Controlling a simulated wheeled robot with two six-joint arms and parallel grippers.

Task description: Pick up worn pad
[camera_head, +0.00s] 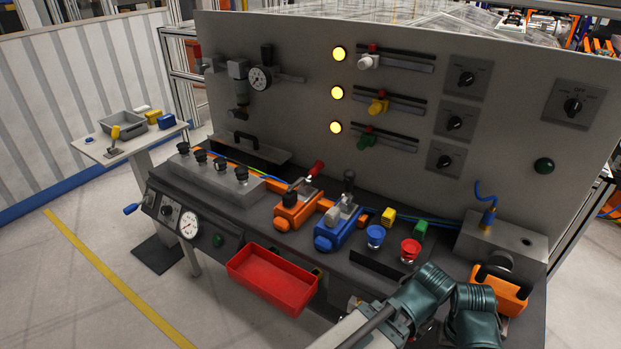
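I cannot tell for certain which thing is the worn pad. Two cup-shaped pads stand upright side by side at the front right of the bench: a blue cup (375,236) and a red cup (410,250). A dark strip stands on the bench just in front of them. Teal and grey arm links of mine come in from the bottom right, in front of the bench and close to the red cup. No gripper fingers can be made out in this view, and neither cup is seen held.
An empty-looking red tray (272,278) hangs at the bench front.

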